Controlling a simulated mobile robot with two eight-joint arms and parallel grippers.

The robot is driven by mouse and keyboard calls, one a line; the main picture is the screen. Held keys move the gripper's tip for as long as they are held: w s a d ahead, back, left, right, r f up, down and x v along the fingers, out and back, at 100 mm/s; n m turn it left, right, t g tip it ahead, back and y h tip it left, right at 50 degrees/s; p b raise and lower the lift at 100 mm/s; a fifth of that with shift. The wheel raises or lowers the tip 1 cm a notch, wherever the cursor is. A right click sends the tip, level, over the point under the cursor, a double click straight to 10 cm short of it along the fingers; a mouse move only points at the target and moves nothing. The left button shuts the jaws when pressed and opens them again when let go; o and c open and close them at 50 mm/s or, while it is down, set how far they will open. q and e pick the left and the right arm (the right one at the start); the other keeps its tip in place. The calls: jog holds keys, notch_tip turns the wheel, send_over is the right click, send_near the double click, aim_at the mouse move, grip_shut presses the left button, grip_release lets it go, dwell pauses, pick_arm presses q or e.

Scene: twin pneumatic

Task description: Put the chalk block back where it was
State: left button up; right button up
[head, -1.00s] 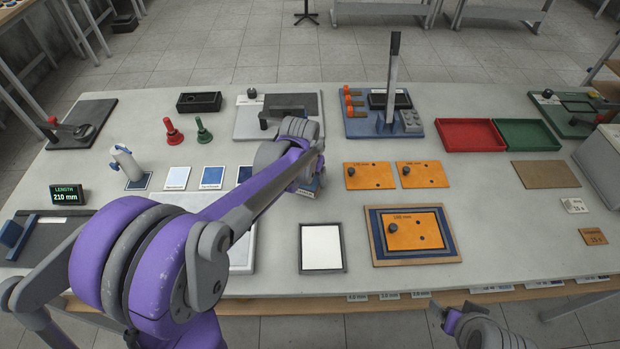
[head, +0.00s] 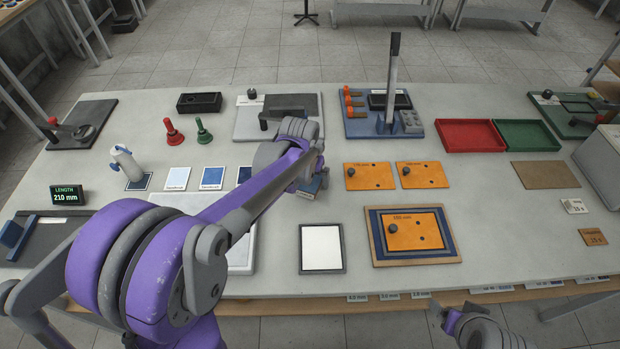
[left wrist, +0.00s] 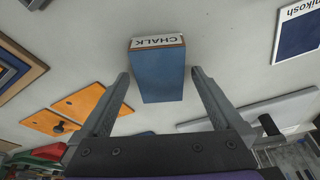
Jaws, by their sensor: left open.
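The chalk block (left wrist: 158,80) is a blue box with a white end label reading CHALK. In the left wrist view it lies between and beyond the two fingers of my left gripper (left wrist: 160,76), with a gap visible on both sides. My left gripper is open and does not hold it. In the head view the gripper is mostly hidden behind my purple wrist, near the table's middle; a bluish part of the block (head: 316,188) shows beside it.
Blue and white sample cards (head: 212,178) lie left of my left wrist. A white panel in a dark frame (head: 321,248) lies in front, with an orange plate (head: 412,231) right of it. Two smaller orange plates (head: 369,175) and a tall-levered blue fixture (head: 357,127) stand farther right.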

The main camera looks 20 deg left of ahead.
pick_arm(q)
jog(key=v, duration=1.1)
jog(key=s+d+f+t, duration=0.1)
jog(key=s+f, duration=0.1)
jog(key=s, duration=0.4)
jog(key=s+d+f, duration=0.2)
jog(key=s, duration=0.3)
jog(key=s+d+f+t, duration=0.1)
jog(key=s+d+f, duration=0.1)
jog(key=s, duration=0.4)
jog(key=shift+s+f+m+t+p, duration=0.3)
jog(key=shift+f+p, duration=0.1)
jog(key=shift+f, duration=0.1)
jog(key=shift+d, duration=0.1)
